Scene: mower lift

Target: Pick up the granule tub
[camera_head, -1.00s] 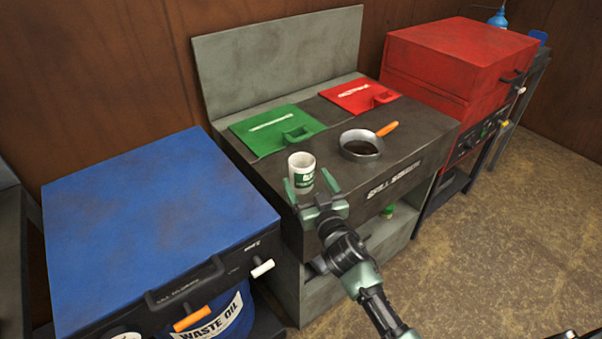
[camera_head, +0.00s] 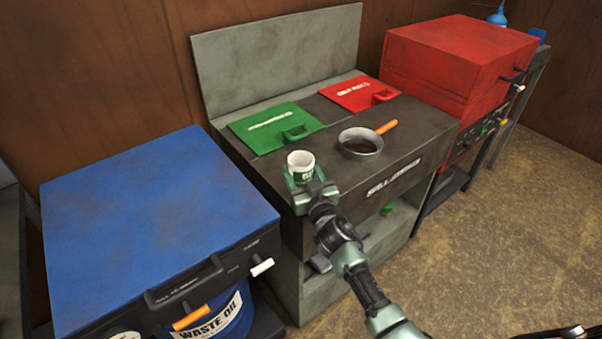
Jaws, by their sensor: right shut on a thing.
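The granule tub (camera_head: 301,160) is a small white open-topped tub with a green label. It stands upright at the front left of the dark spill station top. My right gripper (camera_head: 303,178) is shut on the tub from the front, and its green fingers hide the tub's lower part. I cannot tell whether the tub's base still touches the top. My left gripper is not in view.
A metal pan with an orange handle (camera_head: 361,143) sits right of the tub. A green lid (camera_head: 275,125) and a red lid (camera_head: 358,94) lie behind. A blue waste oil bin (camera_head: 150,220) stands left, a red cabinet (camera_head: 455,60) right.

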